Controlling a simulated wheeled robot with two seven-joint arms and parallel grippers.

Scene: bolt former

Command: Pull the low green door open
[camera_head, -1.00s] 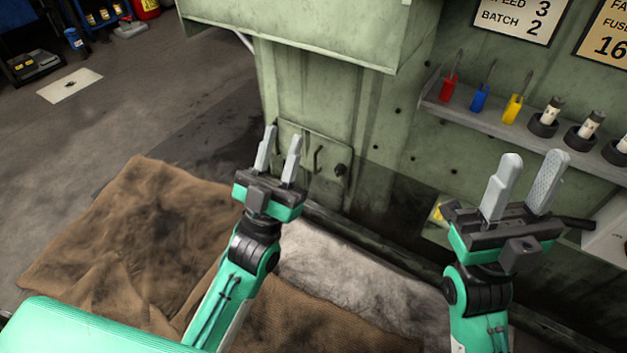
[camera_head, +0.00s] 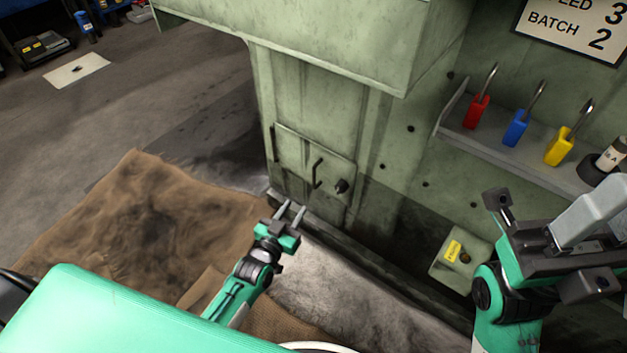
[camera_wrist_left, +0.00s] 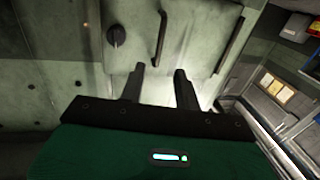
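The low green door (camera_head: 306,163) is a flat panel at the foot of the green machine. It looks shut. It has a dark upright bar handle (camera_head: 317,173) and a dark knob (camera_head: 341,186) to the right of it. In the left wrist view the handle (camera_wrist_left: 161,38) and knob (camera_wrist_left: 117,36) show beyond the fingers. My left gripper (camera_head: 290,210) is open and empty, below and in front of the handle, apart from it. In the left wrist view the left gripper (camera_wrist_left: 157,84) points at the door. My right gripper (camera_head: 592,222) is at the right, fingers partly cut off.
A shelf (camera_head: 530,150) with red, blue and yellow padlocks is on the machine's right side. Brown sacking (camera_head: 150,220) and a grey cloth (camera_head: 340,290) cover the floor in front.

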